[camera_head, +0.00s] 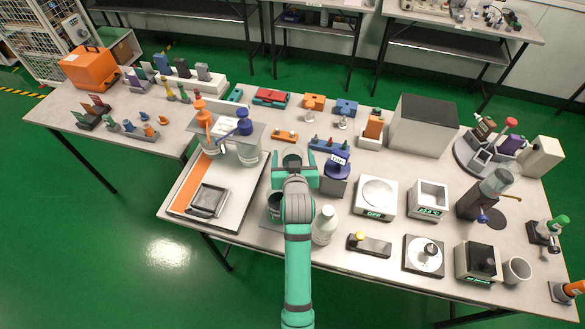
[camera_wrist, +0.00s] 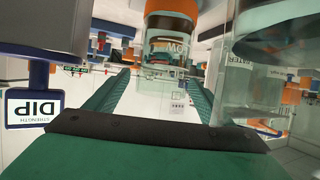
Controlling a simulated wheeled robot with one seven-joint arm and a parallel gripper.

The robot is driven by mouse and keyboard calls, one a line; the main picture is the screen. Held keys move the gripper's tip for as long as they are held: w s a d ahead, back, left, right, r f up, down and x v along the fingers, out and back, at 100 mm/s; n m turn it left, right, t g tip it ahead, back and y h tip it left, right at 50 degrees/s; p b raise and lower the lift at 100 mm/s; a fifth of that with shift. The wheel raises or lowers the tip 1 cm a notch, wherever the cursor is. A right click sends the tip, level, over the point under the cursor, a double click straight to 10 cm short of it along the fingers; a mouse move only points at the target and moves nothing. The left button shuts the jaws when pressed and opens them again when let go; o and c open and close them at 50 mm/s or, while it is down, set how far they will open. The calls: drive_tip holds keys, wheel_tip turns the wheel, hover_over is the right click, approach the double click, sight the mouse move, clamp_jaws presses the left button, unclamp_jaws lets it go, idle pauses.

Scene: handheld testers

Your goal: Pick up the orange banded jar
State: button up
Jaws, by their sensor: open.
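In the wrist view, which looks upside down, a jar with a broad orange band (camera_wrist: 172,28) and a partly readable label stands ahead at the top of the picture. My gripper (camera_wrist: 158,88) is open, with one green finger on either side of the gap and nothing clamped in it. In the head view my gripper (camera_head: 292,164) is over the middle of the table. A round glass rim (camera_head: 292,158) shows between its fingers; the orange band cannot be made out there. I cannot tell how far the jar sits between the fingers.
A blue-topped unit with a DIP sign (camera_head: 337,165) stands close right of my gripper. A clear glass vessel (camera_wrist: 247,75) is close on the other side. A white bottle (camera_head: 325,225) stands near my arm. A stand with orange and blue parts (camera_head: 228,128) is left.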

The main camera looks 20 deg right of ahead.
sight(292, 150)
drive_tip(key=shift+x, duration=1.8)
drive_tip(key=c, duration=1.8)
drive_tip(key=shift+r, duration=0.15)
clamp_jaws()
drive_tip(key=shift+w+r, duration=0.1)
